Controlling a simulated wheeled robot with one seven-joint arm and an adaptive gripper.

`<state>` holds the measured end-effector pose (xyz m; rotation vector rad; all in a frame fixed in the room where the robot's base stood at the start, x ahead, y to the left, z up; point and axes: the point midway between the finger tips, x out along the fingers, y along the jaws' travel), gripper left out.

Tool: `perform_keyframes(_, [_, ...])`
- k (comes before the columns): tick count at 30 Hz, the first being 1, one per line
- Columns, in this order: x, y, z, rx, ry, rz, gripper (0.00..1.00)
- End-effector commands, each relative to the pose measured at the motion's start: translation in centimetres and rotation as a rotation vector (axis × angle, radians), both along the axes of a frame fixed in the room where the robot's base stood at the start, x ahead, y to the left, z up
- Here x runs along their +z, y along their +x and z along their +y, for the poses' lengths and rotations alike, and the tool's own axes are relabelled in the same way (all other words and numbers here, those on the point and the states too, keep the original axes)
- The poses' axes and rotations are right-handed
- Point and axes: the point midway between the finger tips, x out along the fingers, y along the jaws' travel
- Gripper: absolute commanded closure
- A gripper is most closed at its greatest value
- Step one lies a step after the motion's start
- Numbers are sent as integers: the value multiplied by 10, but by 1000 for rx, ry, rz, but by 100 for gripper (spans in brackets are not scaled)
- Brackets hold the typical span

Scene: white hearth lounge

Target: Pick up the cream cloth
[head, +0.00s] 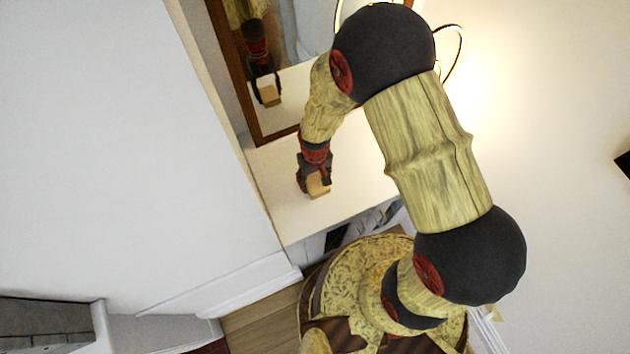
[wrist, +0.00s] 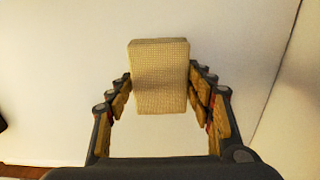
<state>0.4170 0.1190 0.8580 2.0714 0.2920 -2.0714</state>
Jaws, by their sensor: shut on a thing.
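The cream cloth (wrist: 159,76) is a block-shaped, woven-textured bundle in the wrist view. It sits between the two fingers of my gripper (wrist: 160,88), which are shut on its sides. In the head view the cloth (head: 318,186) is a small tan block at the tip of my gripper (head: 314,180), over the white tabletop (head: 285,215). The gripper and arm hide part of it there. I cannot tell whether the cloth touches the surface below.
A wood-framed mirror (head: 232,75) stands at the back of the white top and reflects my arm and the cloth. A white wall block (head: 120,130) is on the left. A lamp (head: 452,45) glows behind my arm. The white top around the gripper is mostly clear.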

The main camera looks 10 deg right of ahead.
Motion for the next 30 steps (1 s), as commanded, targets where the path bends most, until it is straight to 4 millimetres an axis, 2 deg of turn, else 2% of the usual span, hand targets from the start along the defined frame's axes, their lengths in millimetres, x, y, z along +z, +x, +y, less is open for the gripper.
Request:
perform_keyframes(10, [6, 0, 0, 0, 0, -1, 74])
perform_keyframes(17, [37, -2, 1, 1, 1, -2, 74])
perform_keyframes(25, [94, -48, 13, 4, 1, -5, 74])
perform_keyframes(30, [110, -89, 23, 5, 1, -2, 74])
